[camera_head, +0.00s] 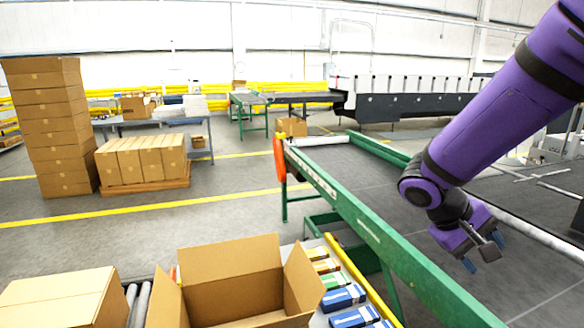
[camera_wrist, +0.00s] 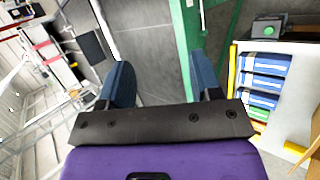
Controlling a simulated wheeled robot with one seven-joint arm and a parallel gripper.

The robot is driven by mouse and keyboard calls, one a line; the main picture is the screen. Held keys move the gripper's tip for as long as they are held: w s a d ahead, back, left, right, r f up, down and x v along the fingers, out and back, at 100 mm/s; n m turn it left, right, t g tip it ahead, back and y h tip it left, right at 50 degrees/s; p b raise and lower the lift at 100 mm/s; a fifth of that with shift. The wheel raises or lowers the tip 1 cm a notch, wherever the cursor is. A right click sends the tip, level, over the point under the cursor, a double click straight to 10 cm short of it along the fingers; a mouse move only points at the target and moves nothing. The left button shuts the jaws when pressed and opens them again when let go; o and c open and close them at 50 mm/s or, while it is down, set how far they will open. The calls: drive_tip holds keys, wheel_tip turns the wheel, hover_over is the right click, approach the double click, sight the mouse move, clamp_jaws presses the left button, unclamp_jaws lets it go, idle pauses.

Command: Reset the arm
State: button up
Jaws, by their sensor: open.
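My purple arm reaches in from the upper right in the head view. My gripper (camera_head: 484,254) hangs over the dark conveyor belt (camera_head: 372,185), to the right of its green side rail (camera_head: 375,232). In the wrist view the two blue fingers of my gripper (camera_wrist: 158,82) stand well apart with nothing between them. The grey belt and the green rail show beyond the fingers. The gripper is open and empty, and I see it touching nothing.
An open cardboard box (camera_head: 232,282) and a closed box (camera_head: 62,298) stand at the front left. Blue and white packs (camera_head: 343,297) lie in a yellow-edged rack beside the rail. Stacked cartons (camera_head: 52,125) stand on the floor at left. The floor between is clear.

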drive_tip(key=s+a+r+m+t+y, duration=0.1)
drive_tip(key=s+a+r+t+y, duration=0.2)
drive_tip(key=s+r, duration=0.9)
drive_tip(key=s+t+y, duration=0.1)
drive_tip(key=t+y, duration=0.2)
drive_tip(key=y, duration=0.2)
drive_tip(key=shift+s+a+r+t, duration=0.25)
drive_tip(key=shift+a+r+t, duration=0.05)
drive_tip(key=shift+r+t, duration=0.1)
